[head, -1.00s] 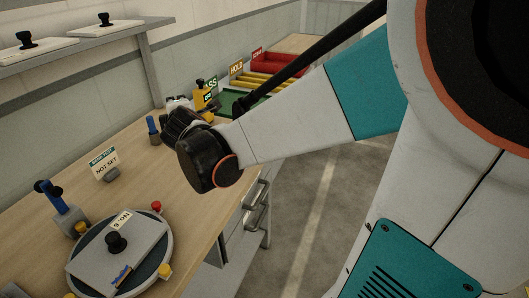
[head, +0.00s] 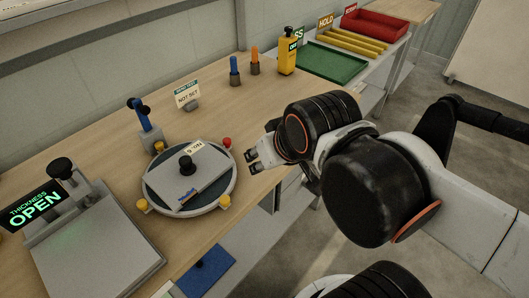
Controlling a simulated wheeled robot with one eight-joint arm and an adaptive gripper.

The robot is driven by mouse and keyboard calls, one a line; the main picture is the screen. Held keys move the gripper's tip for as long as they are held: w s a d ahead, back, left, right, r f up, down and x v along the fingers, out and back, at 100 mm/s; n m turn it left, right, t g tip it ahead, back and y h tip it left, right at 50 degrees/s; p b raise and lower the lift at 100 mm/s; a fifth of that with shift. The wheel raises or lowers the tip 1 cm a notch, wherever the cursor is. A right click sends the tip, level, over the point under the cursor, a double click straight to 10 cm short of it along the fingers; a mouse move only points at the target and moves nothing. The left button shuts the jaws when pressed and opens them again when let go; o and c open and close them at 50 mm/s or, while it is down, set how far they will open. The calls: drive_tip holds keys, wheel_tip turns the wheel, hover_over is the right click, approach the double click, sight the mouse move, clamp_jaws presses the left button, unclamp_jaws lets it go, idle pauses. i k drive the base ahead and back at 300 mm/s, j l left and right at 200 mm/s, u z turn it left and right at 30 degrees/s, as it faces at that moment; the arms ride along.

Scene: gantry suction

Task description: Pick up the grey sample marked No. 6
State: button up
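The grey sample (head: 171,184) is a flat square plate with a black knob (head: 186,163) in its middle. A white label (head: 194,148) at its far edge appears to read No. 6, and a small blue and orange mark shows on its near edge. It lies on a round turntable-like fixture (head: 219,188) on the wooden bench. My gripper (head: 252,162) is to the right of the fixture, near the bench's front edge, pointing left at the sample. Its fingertips are apart with nothing between them, and it does not touch the sample.
A thickness gauge (head: 95,255) reading OPEN is at the left. A NOT SET sign (head: 187,95), a yellow device (head: 288,55) and a green tray (head: 330,63) stand farther back.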

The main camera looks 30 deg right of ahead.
sight(179, 180)
drive_tip(key=k+j+z, duration=0.1)
drive_tip(key=j+z, duration=0.25)
drive_tip(key=k+j+z, duration=0.1)
drive_tip(key=j+z, duration=0.3)
drive_tip(key=k+j+z, duration=0.15)
drive_tip(key=z, duration=0.2)
drive_tip(key=k+j+z, duration=0.2)
drive_tip(key=z, duration=0.2)
drive_tip(key=j, duration=0.1)
